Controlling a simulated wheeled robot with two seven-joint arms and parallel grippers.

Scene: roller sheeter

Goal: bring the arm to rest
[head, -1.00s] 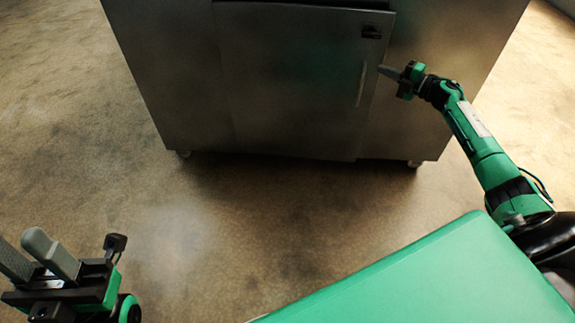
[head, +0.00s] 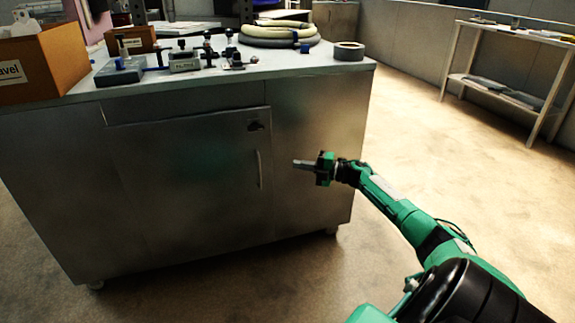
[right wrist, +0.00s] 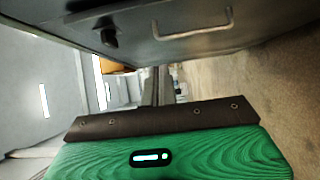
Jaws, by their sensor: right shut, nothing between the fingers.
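My right gripper (head: 303,164) is shut and empty. It is held out in front of the right part of the metal cabinet (head: 310,120), to the right of the door handle (head: 259,170). In the head view it looks apart from the handle. In the right wrist view the closed fingers (right wrist: 157,88) point away from the camera, and the cabinet door with its handle (right wrist: 195,32) lies along the top. My left gripper is not in the current head view.
The cabinet door (head: 190,190) looks shut. On the cabinet top are a brown box (head: 40,68), several small devices, coiled hoses (head: 280,35) and a tape roll (head: 348,50). A white table (head: 507,75) stands back right. The floor right of the cabinet is clear.

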